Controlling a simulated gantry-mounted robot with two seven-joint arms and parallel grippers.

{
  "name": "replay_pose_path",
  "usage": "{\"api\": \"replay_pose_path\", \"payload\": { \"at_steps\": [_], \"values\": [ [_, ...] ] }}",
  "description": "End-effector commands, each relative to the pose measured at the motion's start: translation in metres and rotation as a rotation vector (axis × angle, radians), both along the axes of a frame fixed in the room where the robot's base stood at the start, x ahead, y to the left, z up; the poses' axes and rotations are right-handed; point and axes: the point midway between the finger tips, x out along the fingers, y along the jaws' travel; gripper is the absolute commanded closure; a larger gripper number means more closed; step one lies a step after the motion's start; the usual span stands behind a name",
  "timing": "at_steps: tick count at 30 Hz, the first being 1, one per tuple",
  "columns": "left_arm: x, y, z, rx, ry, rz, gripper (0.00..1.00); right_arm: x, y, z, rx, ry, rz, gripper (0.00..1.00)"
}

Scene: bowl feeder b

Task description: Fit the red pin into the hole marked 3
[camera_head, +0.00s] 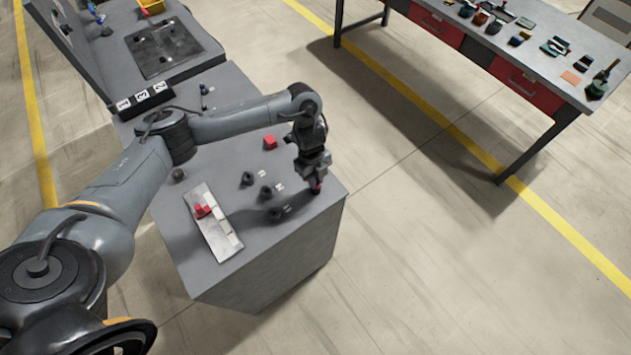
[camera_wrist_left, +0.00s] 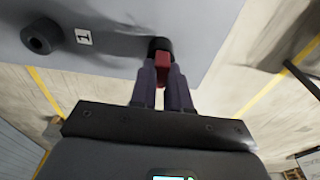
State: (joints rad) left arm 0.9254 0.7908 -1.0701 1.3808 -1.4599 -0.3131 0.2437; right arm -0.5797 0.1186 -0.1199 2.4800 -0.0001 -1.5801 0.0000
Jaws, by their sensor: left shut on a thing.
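My left gripper (camera_head: 316,186) hangs over the right part of the grey bench top, near its edge. In the left wrist view, its fingers (camera_wrist_left: 163,82) are shut on the red pin (camera_wrist_left: 163,62). A dark round part shows at the pin's far end; I cannot tell whether it belongs to the pin. The pin shows in the head view as a small red patch (camera_head: 317,187). Three dark ring-shaped holes (camera_head: 266,191) stand left of the gripper, with small labels unreadable in the head view. In the wrist view, one ring (camera_wrist_left: 41,37) sits beside a label reading 1 (camera_wrist_left: 84,38).
A white tray (camera_head: 226,243) with a red piece (camera_head: 202,211) lies on the bench's left. A red block (camera_head: 270,142) is behind the rings. A black numbered block (camera_head: 145,101) stands farther back. A second table (camera_head: 484,50) with tools is apart, across open floor.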

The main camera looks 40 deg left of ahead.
Motion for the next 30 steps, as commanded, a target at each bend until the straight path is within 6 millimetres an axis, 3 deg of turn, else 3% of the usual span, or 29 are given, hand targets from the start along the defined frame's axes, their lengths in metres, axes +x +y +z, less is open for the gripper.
{"api": "replay_pose_path", "payload": {
  "at_steps": [8,17,30],
  "values": [
    [0.0,0.0,0.008,0.0,-0.001,-0.001,1.0,0.0,-0.002,0.003,-0.007,0.0,0.005,0.36],
    [0.001,0.0,0.046,0.001,-0.005,-0.002,1.0,0.0,-0.001,0.018,-0.005,0.0,0.004,0.36],
    [-0.068,-0.032,0.088,0.0,-0.001,-0.004,1.0,0.0,0.001,0.035,0.004,0.001,-0.002,0.36]
  ]
}}
